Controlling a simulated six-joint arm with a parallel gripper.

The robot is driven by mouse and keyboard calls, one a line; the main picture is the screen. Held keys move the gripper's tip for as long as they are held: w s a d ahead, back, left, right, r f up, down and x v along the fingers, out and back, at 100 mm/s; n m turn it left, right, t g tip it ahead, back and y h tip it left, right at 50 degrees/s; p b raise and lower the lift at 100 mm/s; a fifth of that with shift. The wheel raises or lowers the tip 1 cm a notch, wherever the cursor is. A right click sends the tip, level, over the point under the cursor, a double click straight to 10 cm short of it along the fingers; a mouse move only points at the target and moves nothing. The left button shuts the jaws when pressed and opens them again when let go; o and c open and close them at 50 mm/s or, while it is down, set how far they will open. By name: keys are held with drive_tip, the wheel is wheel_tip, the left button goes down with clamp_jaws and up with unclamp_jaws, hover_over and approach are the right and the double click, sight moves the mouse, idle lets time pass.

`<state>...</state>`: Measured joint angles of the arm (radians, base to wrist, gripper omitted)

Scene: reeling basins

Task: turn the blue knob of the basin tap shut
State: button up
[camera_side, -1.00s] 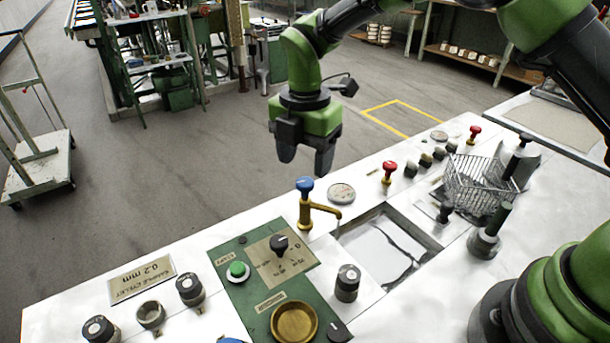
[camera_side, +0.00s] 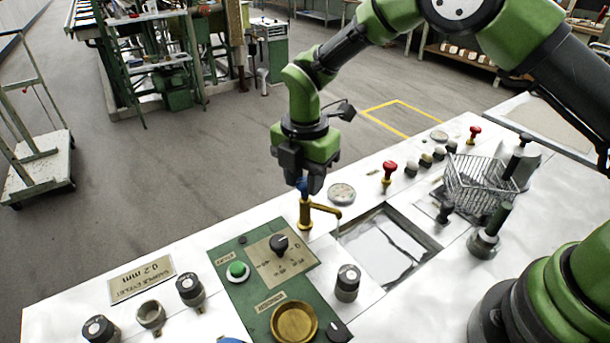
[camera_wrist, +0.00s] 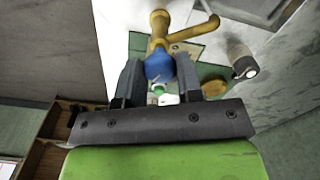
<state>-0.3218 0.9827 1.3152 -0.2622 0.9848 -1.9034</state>
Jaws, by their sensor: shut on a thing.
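The brass basin tap (camera_side: 306,215) stands upright on the white bench, its spout pointing right over the rectangular basin (camera_side: 388,245). Its blue knob (camera_side: 303,184) is mostly hidden by my fingers in the side view. My gripper (camera_side: 303,184) points down over the tap and is shut on the blue knob. In the wrist view the blue knob (camera_wrist: 159,66) sits between the two fingers of my gripper (camera_wrist: 158,70), with the brass tap body (camera_wrist: 160,25) beyond it.
A green panel (camera_side: 262,275) with a black dial and a green button lies in front of the tap. A red-knobbed tap (camera_side: 388,172) and a wire basket (camera_side: 478,185) stand to the right. A grey round knob (camera_side: 347,283) stands near the basin.

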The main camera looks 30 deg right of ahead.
sight(305, 181)
drive_tip(key=m, duration=1.3)
idle(0.4)
drive_tip(key=shift+r+m, duration=0.1)
drive_tip(key=shift+m, duration=0.2)
drive_tip(key=o, duration=0.9)
wheel_tip(305, 181, up, 10)
drive_tip(key=shift+f, duration=0.1)
